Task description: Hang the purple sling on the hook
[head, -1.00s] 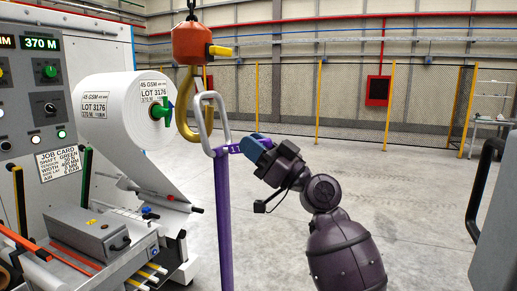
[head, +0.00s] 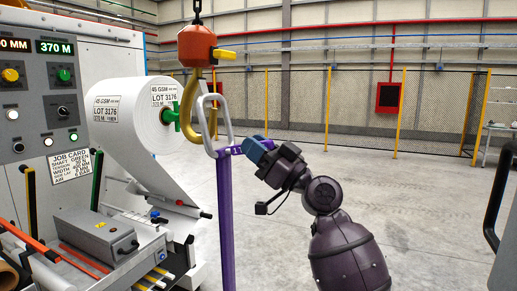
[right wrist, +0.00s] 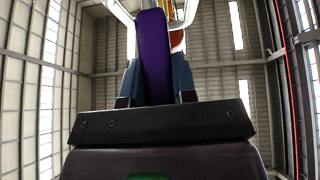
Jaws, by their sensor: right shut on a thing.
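The yellow hook (head: 187,126) hangs below an orange block (head: 196,46) at upper left of centre in the head view. The purple sling (head: 226,215) hangs down, with a pale metal link (head: 230,128) at its top. The link overlaps the hook's right side in the picture; I cannot tell whether the hook passes through it. My right gripper (head: 248,148) is shut on the sling just below the link. In the right wrist view the purple strap (right wrist: 155,45) stands between its two fingers. My left gripper is out of view.
A machine with a white paper roll (head: 128,115) and a control panel (head: 38,75) stands at left, close to the hook. A grey metal box (head: 95,238) sits low in front. Open floor (head: 430,210) lies to the right, before a mesh fence.

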